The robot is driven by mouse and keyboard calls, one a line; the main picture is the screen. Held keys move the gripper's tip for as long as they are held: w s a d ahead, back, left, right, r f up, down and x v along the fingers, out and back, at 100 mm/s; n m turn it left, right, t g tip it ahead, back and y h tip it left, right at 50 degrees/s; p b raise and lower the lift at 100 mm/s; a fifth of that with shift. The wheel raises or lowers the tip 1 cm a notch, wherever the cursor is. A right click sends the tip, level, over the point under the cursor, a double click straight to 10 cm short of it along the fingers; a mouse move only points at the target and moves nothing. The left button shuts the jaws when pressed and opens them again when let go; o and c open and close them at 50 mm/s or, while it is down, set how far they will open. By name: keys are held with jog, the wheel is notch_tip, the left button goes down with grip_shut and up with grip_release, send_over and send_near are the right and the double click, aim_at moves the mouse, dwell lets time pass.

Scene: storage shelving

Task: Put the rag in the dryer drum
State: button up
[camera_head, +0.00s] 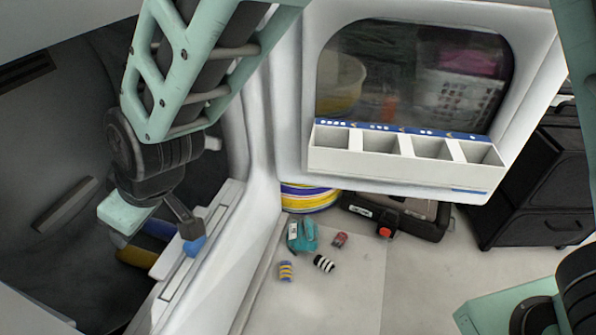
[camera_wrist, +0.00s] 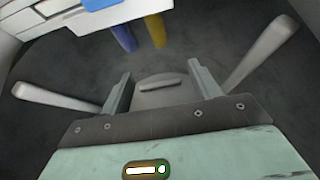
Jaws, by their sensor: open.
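The dryer drum (camera_head: 60,165) is the dark grey round cavity at the left in the head view. Its grey inside wall (camera_wrist: 230,45) fills much of the wrist view, with pale fins. My gripper (camera_wrist: 160,78) is open, with nothing between its fingers. In the head view my gripper (camera_head: 125,213) is inside the drum opening. A blue and yellow item (camera_head: 135,257), seemingly the rag, lies low in the drum near its mouth, partly hidden behind my gripper. Its blue and yellow parts (camera_wrist: 154,30) also show at the top of the wrist view, apart from the fingertips.
The open dryer door (camera_head: 290,100) with a window and a white bin tray (camera_head: 400,165) stands at the centre right. A black toolbox (camera_head: 400,215), a teal bottle (camera_head: 302,235) and several small cans lie on the floor. A black cabinet (camera_head: 540,190) is at the right.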

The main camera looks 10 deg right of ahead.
jog(key=s+d+r+m+g+h, duration=0.1)
jog(key=s+d, duration=0.3)
jog(key=d, duration=0.6)
jog(key=s+d+r+m+g+h, duration=0.1)
jog(key=s+d, duration=0.3)
jog(key=d, duration=0.7)
jog(key=s+d+r+m+g+h, duration=0.1)
jog(key=s+d+r+m+h, duration=0.1)
jog(key=d, duration=0.9)
jog(key=s+h, duration=0.1)
jog(key=s, duration=0.1)
jog(key=shift+s+d+m, duration=0.25)
jog(key=shift+s+m, duration=0.1)
jog(key=shift+m, duration=0.05)
jog(key=shift+r, duration=0.1)
notch_tip(320, 180, up, 49)
jog(key=p, duration=4.9)
